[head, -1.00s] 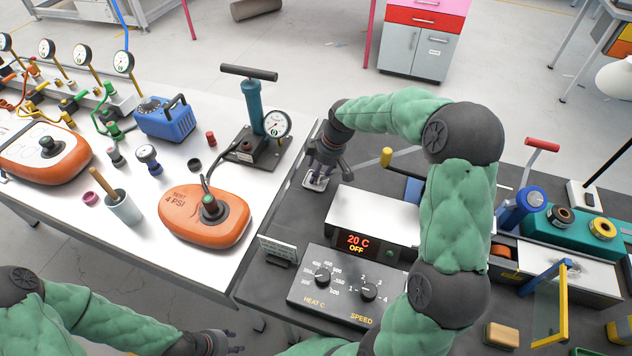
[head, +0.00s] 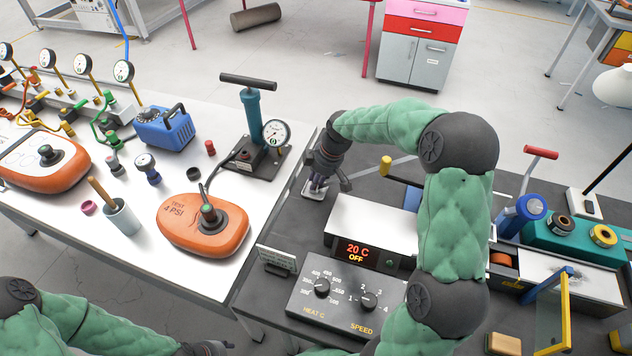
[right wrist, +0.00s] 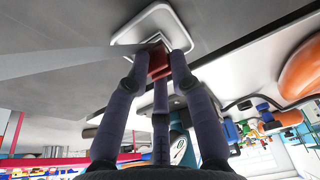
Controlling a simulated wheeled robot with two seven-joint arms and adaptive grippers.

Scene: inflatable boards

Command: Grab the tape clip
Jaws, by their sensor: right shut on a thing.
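My right gripper (head: 319,180) points down at a small pale square plate (head: 313,194) on the dark bench. In the right wrist view its fingers (right wrist: 157,70) are closed around a small red piece, the tape clip (right wrist: 158,62), which sits against the middle of the white-rimmed plate (right wrist: 193,22). The fingers hide part of the clip, and in the head view it cannot be made out. A grey band (right wrist: 70,60) runs to it from the left. My left gripper (head: 208,349) is at the bottom edge of the head view, mostly cut off and away from the clip.
A control box with a 20 C display (head: 357,252) stands right of the plate. A pump with a gauge (head: 260,150) and an orange board piece (head: 185,230) are on the white table to the left. A small stand (head: 277,261) is nearer the front.

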